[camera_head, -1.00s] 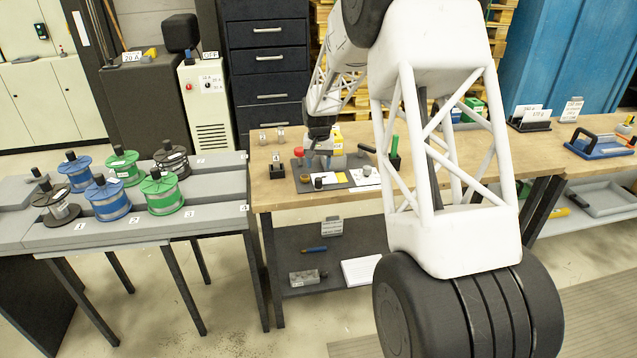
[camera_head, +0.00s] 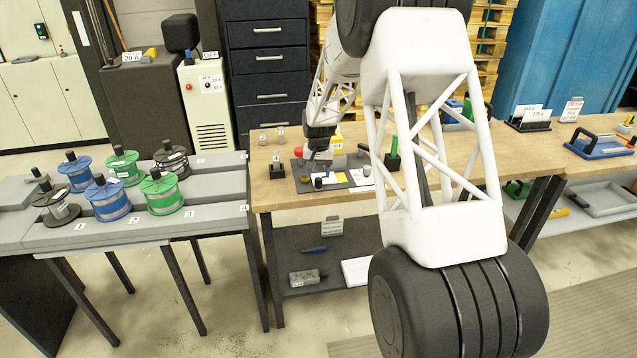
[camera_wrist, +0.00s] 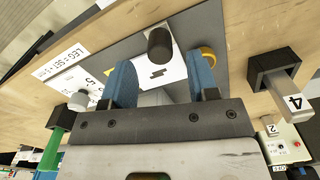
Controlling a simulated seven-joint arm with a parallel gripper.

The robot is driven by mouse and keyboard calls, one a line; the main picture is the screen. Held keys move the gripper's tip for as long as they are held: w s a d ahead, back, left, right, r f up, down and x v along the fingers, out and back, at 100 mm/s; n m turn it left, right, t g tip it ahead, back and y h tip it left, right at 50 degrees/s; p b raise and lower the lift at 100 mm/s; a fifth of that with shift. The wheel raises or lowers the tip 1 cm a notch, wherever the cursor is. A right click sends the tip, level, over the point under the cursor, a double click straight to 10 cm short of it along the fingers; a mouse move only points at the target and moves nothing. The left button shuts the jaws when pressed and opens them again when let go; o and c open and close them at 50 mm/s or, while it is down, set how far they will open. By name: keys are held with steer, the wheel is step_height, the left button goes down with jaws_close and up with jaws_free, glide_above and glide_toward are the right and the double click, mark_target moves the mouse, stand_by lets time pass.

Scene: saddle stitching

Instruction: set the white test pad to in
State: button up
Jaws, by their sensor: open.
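My gripper (camera_wrist: 163,78) is open, its two blue fingers apart and pointing at the dark board (camera_wrist: 215,35) on the bench. Between the fingers in the wrist view is a white pad (camera_wrist: 172,76) with a black mark. A pale block (camera_wrist: 154,97) also shows between them, partly hidden by the gripper body; I cannot tell whether a finger touches either one. A black round knob (camera_wrist: 160,42) stands just beyond the fingertips and also shows in the head view (camera_head: 318,183). In the head view my gripper (camera_head: 317,165) is low over the board, with its fingertips hard to make out.
A dark holder marked 4 (camera_wrist: 275,80) stands at right.

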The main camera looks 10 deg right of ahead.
mark_target(318, 179)
steer(key=shift+f, duration=2.25)
jaws_close()
steer(key=shift+d, duration=2.3)
